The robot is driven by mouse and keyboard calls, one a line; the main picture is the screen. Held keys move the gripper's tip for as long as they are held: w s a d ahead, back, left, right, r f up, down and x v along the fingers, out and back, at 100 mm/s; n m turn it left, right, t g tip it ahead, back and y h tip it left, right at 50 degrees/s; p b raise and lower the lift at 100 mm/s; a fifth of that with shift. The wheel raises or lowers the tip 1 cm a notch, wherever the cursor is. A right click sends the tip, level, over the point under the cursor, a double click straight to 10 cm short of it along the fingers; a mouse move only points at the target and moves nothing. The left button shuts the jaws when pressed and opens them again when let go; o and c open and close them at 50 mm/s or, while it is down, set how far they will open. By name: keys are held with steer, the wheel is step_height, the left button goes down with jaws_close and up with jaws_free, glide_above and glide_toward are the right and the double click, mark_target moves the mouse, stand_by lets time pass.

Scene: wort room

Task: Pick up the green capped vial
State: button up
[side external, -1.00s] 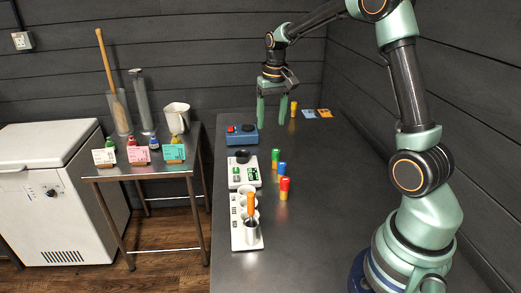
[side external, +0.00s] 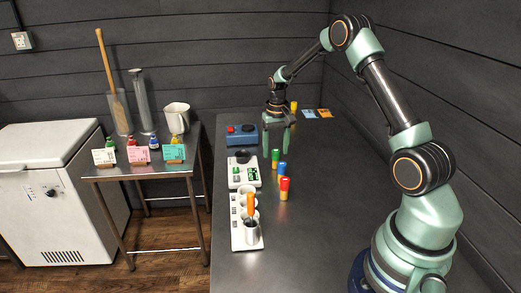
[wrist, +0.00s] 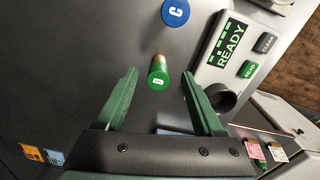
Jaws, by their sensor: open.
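The green capped vial (side external: 275,158) stands upright on the dark bench in the side view, nearest my gripper in a row of vials. Its green cap shows from above in the wrist view (wrist: 157,80), ahead of and between the two fingers. My gripper (side external: 276,150) points down with its green fingers spread and empty, just behind the vial in the side view. In the wrist view the open fingertips (wrist: 160,75) lie to either side of the cap. I cannot tell how far above the vial they are.
A blue capped vial (side external: 282,170) and a red capped vial (side external: 285,188) stand close by. A white reader with a READY screen (side external: 245,173) sits left of them. A white rack (side external: 238,232) is nearer the camera, a blue device (side external: 242,134) farther back. The bench right of the vials is clear.

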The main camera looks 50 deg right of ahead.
mark_target(276, 150)
step_height(276, 150, down, 4)
steer(key=shift+d+f, duration=0.15)
steer(key=shift+f, duration=0.1)
jaws_close()
steer(key=shift+r, duration=0.2)
